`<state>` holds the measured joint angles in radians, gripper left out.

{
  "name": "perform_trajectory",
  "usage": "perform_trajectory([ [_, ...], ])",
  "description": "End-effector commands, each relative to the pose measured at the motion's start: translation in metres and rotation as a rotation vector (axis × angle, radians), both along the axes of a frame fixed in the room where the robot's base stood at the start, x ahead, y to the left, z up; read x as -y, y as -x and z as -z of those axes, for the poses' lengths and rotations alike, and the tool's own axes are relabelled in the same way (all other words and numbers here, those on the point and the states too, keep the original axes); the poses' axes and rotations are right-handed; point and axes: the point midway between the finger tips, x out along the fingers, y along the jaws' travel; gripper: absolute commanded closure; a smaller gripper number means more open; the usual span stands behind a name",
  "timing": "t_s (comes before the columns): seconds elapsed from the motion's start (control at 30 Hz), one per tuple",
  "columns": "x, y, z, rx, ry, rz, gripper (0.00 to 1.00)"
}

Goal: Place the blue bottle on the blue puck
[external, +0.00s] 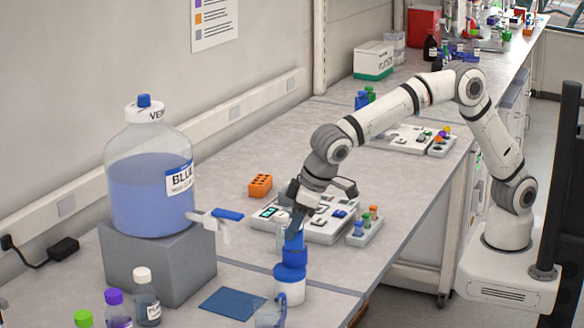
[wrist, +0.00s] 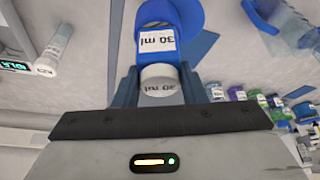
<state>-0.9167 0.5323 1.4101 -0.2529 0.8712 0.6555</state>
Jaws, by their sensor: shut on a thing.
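The small blue bottle (wrist: 160,45) has a white cap and a white "30 ml" label. In the wrist view its capped end is between the blue fingers of my gripper (wrist: 160,88). In the external view my gripper (external: 296,240) points down and is shut on the bottle (external: 293,257), which looks upright. Right below it is a wider blue round piece, which looks like the blue puck (external: 290,273), on top of a white cylinder (external: 290,293). The round blue piece also shows beyond the bottle in the wrist view (wrist: 186,14). I cannot tell whether bottle and puck touch.
A large blue-filled carboy (external: 150,205) with a tap (external: 226,216) stands on a grey block (external: 160,265) at left. A flat blue mat (external: 232,304), a clear beaker (external: 268,314) and capped bottles (external: 147,300) are nearby. Small devices (external: 325,225) and an orange rack (external: 260,186) stand behind.

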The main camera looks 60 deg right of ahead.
Motion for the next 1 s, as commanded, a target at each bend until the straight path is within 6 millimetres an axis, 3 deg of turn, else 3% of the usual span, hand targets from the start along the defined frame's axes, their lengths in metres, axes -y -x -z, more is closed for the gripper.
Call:
perform_trajectory([
  [0.3,0.000,0.000,0.004,0.000,-0.002,0.001,0.85],
  [0.33,0.000,0.000,0.002,0.000,-0.002,0.001,0.60],
  [0.57,0.000,0.000,0.002,0.000,-0.002,0.001,0.41],
  [0.83,0.000,0.000,0.000,0.000,-0.002,0.001,0.41],
  [1.0,0.001,0.005,-0.016,0.003,-0.004,0.000,0.41],
])
